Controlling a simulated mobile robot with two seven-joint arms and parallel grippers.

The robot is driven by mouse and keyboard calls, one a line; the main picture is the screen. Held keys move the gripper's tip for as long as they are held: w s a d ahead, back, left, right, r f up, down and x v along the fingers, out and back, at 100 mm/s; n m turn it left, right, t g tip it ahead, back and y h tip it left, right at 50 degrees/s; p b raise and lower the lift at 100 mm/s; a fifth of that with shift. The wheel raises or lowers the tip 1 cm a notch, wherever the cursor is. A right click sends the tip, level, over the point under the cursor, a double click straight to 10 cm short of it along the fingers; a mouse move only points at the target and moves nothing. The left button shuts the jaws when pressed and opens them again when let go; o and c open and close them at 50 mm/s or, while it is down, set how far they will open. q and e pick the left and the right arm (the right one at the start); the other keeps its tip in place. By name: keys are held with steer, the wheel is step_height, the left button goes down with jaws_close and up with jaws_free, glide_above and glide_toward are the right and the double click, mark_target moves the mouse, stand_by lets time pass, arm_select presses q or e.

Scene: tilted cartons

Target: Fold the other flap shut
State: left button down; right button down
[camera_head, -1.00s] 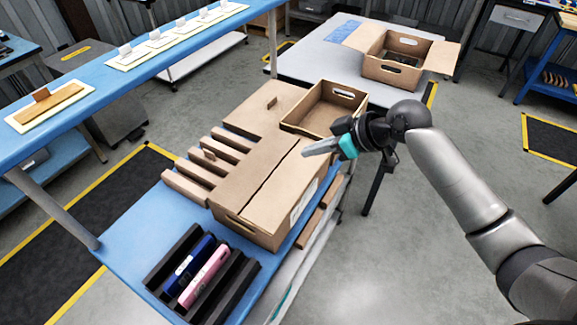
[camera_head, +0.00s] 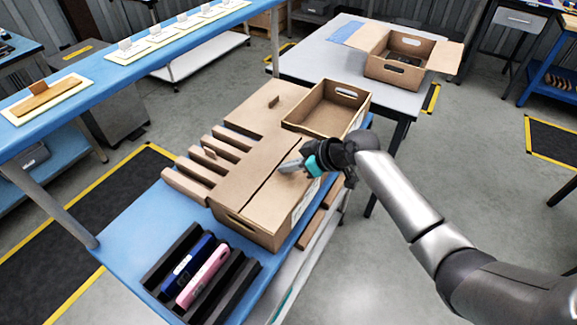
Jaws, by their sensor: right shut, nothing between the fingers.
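A brown carton (camera_head: 243,228) stands on the blue table in the head view, tilted in the picture. Its two top flaps lie across the top with a thin dark seam between them. The left flap (camera_head: 238,176) looks flat. The right flap (camera_head: 283,196) also lies down nearly flat. My right gripper (camera_head: 284,168) is shut and empty, with its fingertips over the far part of the right flap, on or just above it; I cannot tell which. It hides a small part of that flap. My left gripper is not in view.
An open empty carton (camera_head: 321,122) stands right behind. Cardboard dividers (camera_head: 187,181) lie to the left. A black rack with a blue item (camera_head: 188,262) and a pink item (camera_head: 203,275) is in front. Another open carton (camera_head: 391,73) stands on the far table.

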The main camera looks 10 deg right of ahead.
mark_target(290, 176)
steer(key=shift+f+g+h+p, duration=0.3)
steer(key=shift+f+p, duration=0.05)
steer(key=shift+f, duration=0.05)
steer(key=shift+s+f, duration=0.15)
steer(key=shift+f, duration=0.15)
steer(key=shift+s, duration=0.1)
steer(key=shift+a+r+p, duration=0.1)
steer(key=shift+r+p, duration=0.5)
steer(key=shift+p, duration=0.15)
steer(key=shift+w+r+p, duration=0.25)
steer(key=shift+r+p, duration=0.45)
steer(key=shift+r, duration=0.1)
steer(key=r+p, duration=0.3)
steer(key=shift+s+d, duration=0.2)
steer(key=shift+s, duration=0.05)
steer(key=v, duration=0.9)
steer(key=shift+s+p, duration=0.2)
steer(key=shift+p, duration=0.2)
